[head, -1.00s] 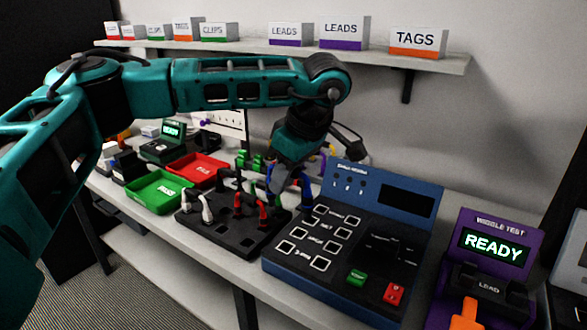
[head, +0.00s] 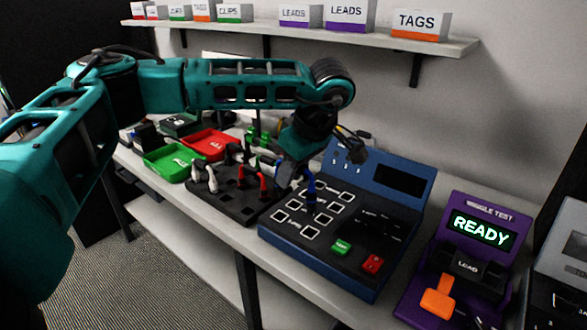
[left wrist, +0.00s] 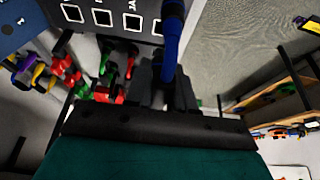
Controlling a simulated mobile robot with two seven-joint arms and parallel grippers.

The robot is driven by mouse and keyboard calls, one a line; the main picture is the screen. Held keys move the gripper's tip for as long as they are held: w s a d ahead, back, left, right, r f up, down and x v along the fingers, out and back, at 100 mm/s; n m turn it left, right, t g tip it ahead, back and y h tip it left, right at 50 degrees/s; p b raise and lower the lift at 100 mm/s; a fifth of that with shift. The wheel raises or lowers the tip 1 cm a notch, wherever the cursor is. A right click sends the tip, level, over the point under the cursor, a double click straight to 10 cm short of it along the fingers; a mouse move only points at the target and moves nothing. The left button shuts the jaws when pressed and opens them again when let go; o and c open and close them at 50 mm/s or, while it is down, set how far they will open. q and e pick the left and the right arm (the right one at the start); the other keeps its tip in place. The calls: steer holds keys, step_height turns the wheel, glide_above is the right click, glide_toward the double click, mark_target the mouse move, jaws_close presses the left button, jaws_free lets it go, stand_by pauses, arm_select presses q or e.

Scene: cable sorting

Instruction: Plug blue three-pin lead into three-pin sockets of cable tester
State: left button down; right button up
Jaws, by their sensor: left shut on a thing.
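The cable tester (head: 350,254) is a blue-edged console with a dark panel, white-outlined square sockets on its left half, and green and red buttons. My left gripper (head: 309,172) is above the left part of the tester, shut on the blue lead (head: 311,188). The lead hangs roughly upright over the sockets, its dark lower end near the panel; I cannot tell whether it touches. In the left wrist view the blue lead (left wrist: 173,42) curves out from between the dark fingers (left wrist: 168,88), and the tester (left wrist: 115,20) shows at the top. My right gripper is not in view.
A black rack (head: 228,209) with white, red and other leads stands left of the tester. Green (head: 168,165) and red (head: 209,146) trays lie beyond it. A purple wiggle-test unit (head: 464,277) reading READY stands to the right. A shelf (head: 300,37) with labelled boxes runs above.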

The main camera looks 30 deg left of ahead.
arm_select(q)
steer(key=shift+f+b, duration=1.45)
steer(key=shift+f, duration=1.05)
steer(key=shift+f, duration=0.45)
steer(key=shift+f+b, duration=0.3)
steer(key=shift+f, duration=0.15)
stand_by(0.8)
steer(key=shift+c, duration=1.6)
jaws_free()
